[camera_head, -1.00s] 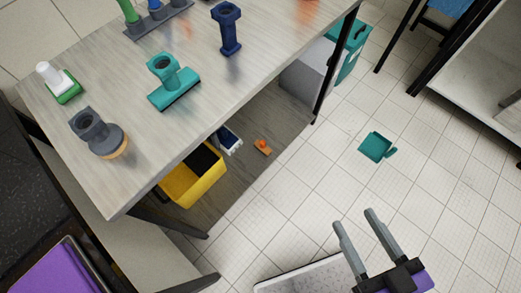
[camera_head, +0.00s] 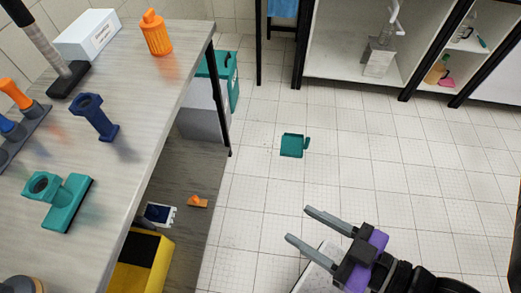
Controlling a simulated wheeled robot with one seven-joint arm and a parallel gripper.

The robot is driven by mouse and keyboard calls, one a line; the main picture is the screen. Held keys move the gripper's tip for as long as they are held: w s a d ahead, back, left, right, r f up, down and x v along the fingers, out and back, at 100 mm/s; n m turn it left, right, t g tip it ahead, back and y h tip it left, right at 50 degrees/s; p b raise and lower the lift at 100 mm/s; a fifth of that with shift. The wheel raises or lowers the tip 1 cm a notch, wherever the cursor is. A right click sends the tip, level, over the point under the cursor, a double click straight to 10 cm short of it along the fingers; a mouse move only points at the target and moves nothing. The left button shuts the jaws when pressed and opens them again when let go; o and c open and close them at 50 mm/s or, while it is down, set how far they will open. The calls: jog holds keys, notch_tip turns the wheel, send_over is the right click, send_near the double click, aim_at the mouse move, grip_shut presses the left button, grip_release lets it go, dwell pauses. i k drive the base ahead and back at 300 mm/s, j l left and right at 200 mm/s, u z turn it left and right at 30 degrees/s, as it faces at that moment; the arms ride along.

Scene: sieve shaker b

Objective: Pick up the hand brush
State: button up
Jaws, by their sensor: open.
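No thing in view is plainly marked as the hand brush. A teal tool (camera_head: 66,204) with a ring-shaped end and a dark edge strip lies on the table; I cannot tell for sure whether it is the brush. A teal dustpan-like piece (camera_head: 292,145) lies on the tiled floor. My gripper (camera_head: 298,224) is open and empty, its two grey fingers apart, at the lower right over the floor. It is well right of the table and touches none of these.
The table (camera_head: 150,125) fills the left, carrying a dark blue tool (camera_head: 95,117), an orange container (camera_head: 155,33) and a white box (camera_head: 88,36). A yellow bin (camera_head: 140,262) and an orange piece (camera_head: 198,201) sit beneath. Shelving (camera_head: 345,78) stands behind; the middle floor is largely clear.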

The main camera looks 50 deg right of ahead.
aim_at(194, 201)
jog(key=z, duration=1.35)
jog(key=i+j, duration=0.25)
jog(key=i, duration=0.25)
jog(key=i+j, duration=0.2)
jog(key=i, duration=0.3)
jog(key=i+j+u, duration=0.1)
jog(key=u, duration=2.2)
jog(key=l, duration=0.1)
